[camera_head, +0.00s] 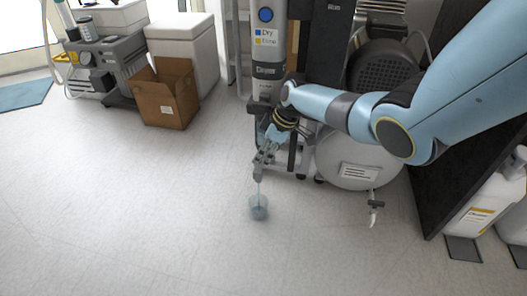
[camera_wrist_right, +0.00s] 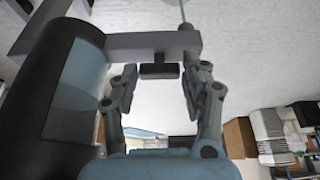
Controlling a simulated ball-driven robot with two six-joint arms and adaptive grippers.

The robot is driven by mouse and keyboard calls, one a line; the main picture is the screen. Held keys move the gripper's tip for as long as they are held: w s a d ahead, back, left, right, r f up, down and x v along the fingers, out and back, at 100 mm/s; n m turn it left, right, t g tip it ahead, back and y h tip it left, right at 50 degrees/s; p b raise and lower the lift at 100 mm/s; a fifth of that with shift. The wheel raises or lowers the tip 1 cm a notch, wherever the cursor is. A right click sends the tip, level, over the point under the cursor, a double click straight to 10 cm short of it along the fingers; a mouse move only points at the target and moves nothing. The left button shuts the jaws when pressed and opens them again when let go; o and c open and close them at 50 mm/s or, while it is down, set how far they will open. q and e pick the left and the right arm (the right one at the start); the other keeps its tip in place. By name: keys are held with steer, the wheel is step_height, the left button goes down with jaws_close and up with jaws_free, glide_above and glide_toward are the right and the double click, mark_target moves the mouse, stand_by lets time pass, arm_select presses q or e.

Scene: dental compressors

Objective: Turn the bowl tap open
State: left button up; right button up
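In the wrist view the bowl (camera_wrist_right: 85,85) is a dark cylinder with a pale blue window at the left. A grey bar (camera_wrist_right: 135,41) runs sideways from it, and the dark tap handle (camera_wrist_right: 158,71) sits on the bar. My right gripper (camera_wrist_right: 158,85) is open, with one finger to each side of the handle; I see gaps to both. In the head view my right gripper (camera_head: 265,155) is at the foot of the dryer column (camera_head: 266,60) and hides much of the bowl. My left gripper is not in view.
A thin tube (camera_head: 259,190) runs down to a clear cup (camera_head: 258,208) of bluish liquid on the floor. A round tank (camera_head: 345,165) with its own small valve (camera_head: 375,203) stands right of the gripper. A cardboard box (camera_head: 165,95) is at left. The front floor is clear.

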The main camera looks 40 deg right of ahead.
steer(key=o, duration=0.3)
steer(key=shift+r, duration=0.1)
